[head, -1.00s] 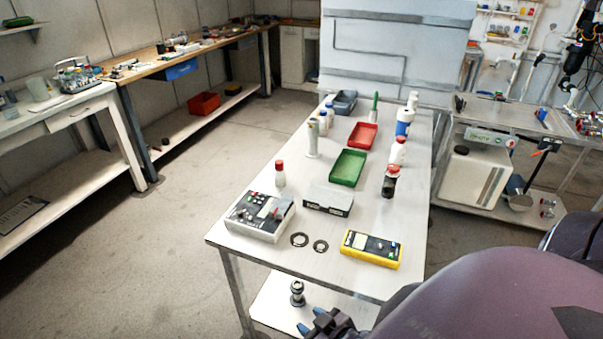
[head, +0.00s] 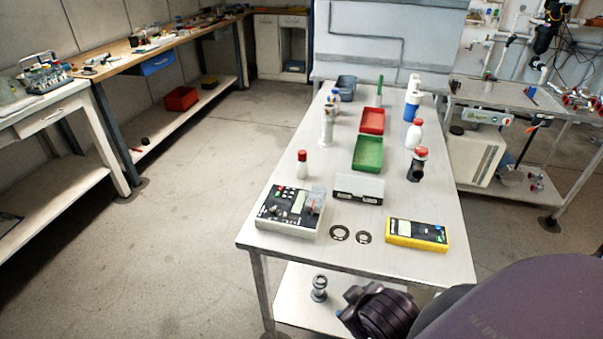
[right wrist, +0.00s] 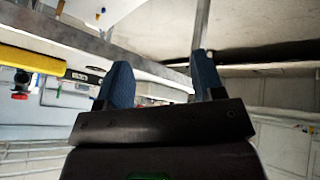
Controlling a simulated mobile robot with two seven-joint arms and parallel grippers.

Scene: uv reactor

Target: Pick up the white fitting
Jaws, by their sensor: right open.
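A white upright, tube-like piece (head: 327,130) stands on the white table, left of the green tray; it may be the white fitting, but I cannot tell for certain. A white and blue piece (head: 412,105) stands at the table's back right. My right gripper (right wrist: 161,68) shows two blue fingers apart in the right wrist view, with nothing between them. In the head view, a dark part of my arm is low by the table's front edge, well short of these pieces. My left gripper is not in view.
The table (head: 285,250) bears a green tray (head: 367,154), a red tray (head: 372,121), a control box (head: 290,212), a yellow meter (head: 417,235), two dark rings and red-capped bottles. A metal piece (head: 319,288) stands on the lower shelf. Floor to the left is clear.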

